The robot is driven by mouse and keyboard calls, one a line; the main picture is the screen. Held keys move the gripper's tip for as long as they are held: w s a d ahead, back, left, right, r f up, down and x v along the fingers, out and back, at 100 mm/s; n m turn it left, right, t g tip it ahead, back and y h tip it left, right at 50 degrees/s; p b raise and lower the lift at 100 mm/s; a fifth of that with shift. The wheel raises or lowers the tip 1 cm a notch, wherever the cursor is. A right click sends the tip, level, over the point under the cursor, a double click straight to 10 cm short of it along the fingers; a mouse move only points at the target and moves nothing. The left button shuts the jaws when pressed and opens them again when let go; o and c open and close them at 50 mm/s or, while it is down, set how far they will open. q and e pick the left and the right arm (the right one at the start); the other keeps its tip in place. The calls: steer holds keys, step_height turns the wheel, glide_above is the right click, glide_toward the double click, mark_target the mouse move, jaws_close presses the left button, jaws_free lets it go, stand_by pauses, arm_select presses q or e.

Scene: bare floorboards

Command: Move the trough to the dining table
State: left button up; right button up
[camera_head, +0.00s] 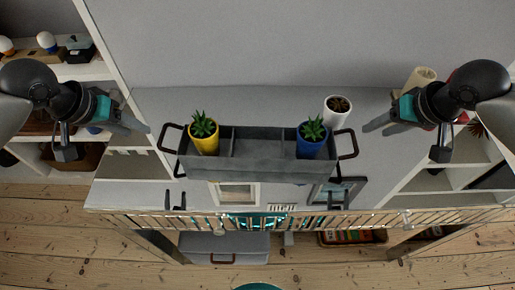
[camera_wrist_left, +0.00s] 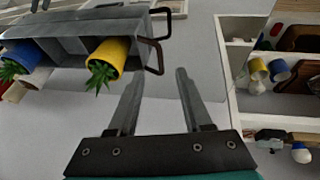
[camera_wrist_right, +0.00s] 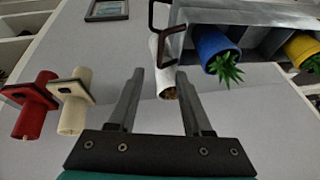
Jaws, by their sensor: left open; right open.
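The trough (camera_head: 258,158) is a long grey metal box with a dark handle at each end. It stands on a grey surface in the middle of the head view. A yellow pot with a plant (camera_head: 205,135) is in its left end and a blue pot with a plant (camera_head: 311,138) in its right end. My left gripper (camera_head: 108,138) is open and empty, left of the left handle (camera_wrist_left: 157,54), apart from it. My right gripper (camera_head: 402,142) is open and empty, right of the right handle (camera_wrist_right: 170,44), apart from it. The dining table cannot be made out for certain.
A white pot (camera_head: 338,111) stands close behind the trough's right end. Cream (camera_wrist_right: 75,100) and red (camera_wrist_right: 35,108) holders stand near my right gripper. Shelves with objects flank both sides. A picture frame (camera_head: 236,194) is in front of the trough. Floorboards (camera_head: 60,240) show below.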

mark_target(353, 140)
arm_select(q)
steer(key=x, duration=1.4)
steer(key=shift+w+f, duration=0.1)
steer(key=shift+f, duration=0.05)
arm_select(e)
steer(key=x, duration=1.4)
steer(key=shift+w+a+f, duration=0.15)
steer(key=shift+f, duration=0.05)
arm_select(q)
steer(key=shift+c, duration=0.2)
arm_select(e)
steer(key=shift+c, duration=0.2)
arm_select(q)
jaws_close()
arm_select(e)
jaws_close()
steer(key=shift+r, duration=0.15)
